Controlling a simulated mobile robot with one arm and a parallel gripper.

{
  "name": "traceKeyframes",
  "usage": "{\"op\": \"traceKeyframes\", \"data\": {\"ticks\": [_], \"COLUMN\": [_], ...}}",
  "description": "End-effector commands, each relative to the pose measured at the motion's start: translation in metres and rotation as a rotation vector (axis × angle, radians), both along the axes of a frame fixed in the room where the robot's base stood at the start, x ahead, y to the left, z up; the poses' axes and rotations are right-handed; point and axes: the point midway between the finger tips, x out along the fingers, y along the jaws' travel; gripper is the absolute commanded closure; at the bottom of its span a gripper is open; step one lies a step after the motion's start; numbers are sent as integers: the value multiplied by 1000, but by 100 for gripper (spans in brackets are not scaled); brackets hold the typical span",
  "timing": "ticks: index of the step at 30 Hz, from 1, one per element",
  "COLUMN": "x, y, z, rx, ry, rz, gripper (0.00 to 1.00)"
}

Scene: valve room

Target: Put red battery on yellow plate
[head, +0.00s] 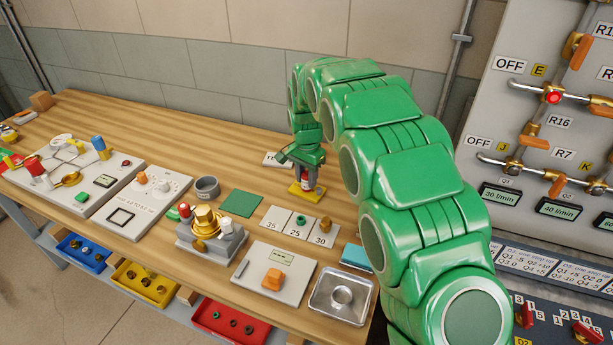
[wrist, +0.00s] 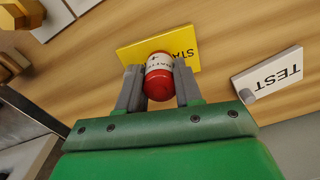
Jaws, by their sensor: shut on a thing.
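My gripper (wrist: 159,88) is shut on the red battery (wrist: 158,84), a red cylinder with a white label, seen between the two grey fingers in the wrist view. The battery also shows under my green arm in the head view (head: 315,169). The yellow plate (wrist: 126,53), with black lettering partly hidden by the battery, lies on the wooden bench right by it. In the head view the yellow plate (head: 307,194) is below the gripper and battery. The battery overlaps the plate in both views; I cannot tell whether it touches it.
A white TEST sign (wrist: 268,74) stands close to the gripper. A green square (head: 241,203), a numbered white plate (head: 290,226) and a grey device with a brass fitting (head: 208,236) lie nearby. A metal tray (head: 340,296) is at the front edge. A valve panel (head: 540,70) stands right.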

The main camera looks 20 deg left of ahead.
Motion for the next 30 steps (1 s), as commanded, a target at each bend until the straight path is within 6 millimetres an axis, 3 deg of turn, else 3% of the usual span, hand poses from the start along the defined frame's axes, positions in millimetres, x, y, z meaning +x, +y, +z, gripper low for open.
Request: {"op": "traceKeyframes", "data": {"ticks": [1, 2, 6, 19, 30], "x": [0, 0, 0, 1, 2], "y": [0, 0, 0, 0, 0], "z": [-1, -1, -1, 8, 71], "rx": [0, 0, 0, 1, 4], "ry": [0, 0, 0, -1, -5], "rz": [0, 0, 0, 0, -1], "gripper": [99, 62, 41, 40, 40]}}
